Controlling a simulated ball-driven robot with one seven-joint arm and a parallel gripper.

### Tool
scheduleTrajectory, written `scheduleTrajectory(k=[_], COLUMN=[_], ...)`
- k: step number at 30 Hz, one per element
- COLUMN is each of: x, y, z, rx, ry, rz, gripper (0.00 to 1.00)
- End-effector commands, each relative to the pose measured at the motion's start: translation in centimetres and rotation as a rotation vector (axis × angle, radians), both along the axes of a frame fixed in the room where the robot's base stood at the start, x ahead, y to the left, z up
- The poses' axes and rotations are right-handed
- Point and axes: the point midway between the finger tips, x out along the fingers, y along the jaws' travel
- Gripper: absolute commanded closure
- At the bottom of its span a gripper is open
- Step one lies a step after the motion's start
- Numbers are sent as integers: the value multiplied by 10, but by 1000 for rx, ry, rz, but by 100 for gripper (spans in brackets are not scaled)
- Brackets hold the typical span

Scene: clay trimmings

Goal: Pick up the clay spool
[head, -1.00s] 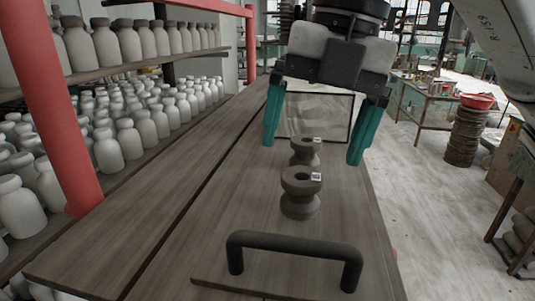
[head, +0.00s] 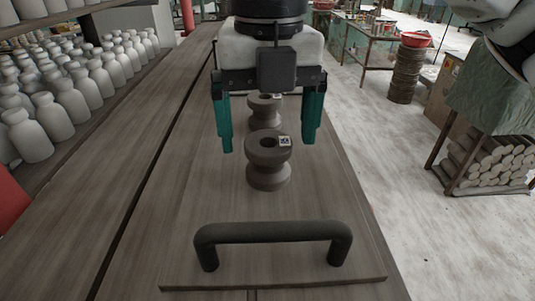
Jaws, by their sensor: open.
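Two dark grey-brown clay spools stand upright on the wooden table (head: 130,215), one behind the other. The near spool (head: 268,161) has a small printed tag on its top rim. The far spool (head: 263,112) stands just behind it and is partly hidden by the near one and by my gripper. My gripper (head: 268,147) points down with its two teal fingers wide apart. The fingers show to the left and right of the spools, with nothing held between them. I cannot tell exactly how high the fingertips are above the table.
A black bar handle (head: 273,232) on a wooden board stands in front of the spools. Shelves of pale bottles (head: 68,117) line the left side. A rack of stacked clay rolls (head: 495,160) stands at the right on the floor. The table is bare left of the spools.

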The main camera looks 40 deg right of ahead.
Motion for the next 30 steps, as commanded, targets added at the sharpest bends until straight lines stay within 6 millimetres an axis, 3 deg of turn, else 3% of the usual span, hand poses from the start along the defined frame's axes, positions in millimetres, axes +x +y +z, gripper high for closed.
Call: scheduleTrajectory(k=[6,15,30], x=[0,0,0], y=[1,1,1], z=[-27,-31,-30], rx=[0,0,0], ry=[0,-1,-1], rz=[-2,-2,-2], gripper=[7,8,56])
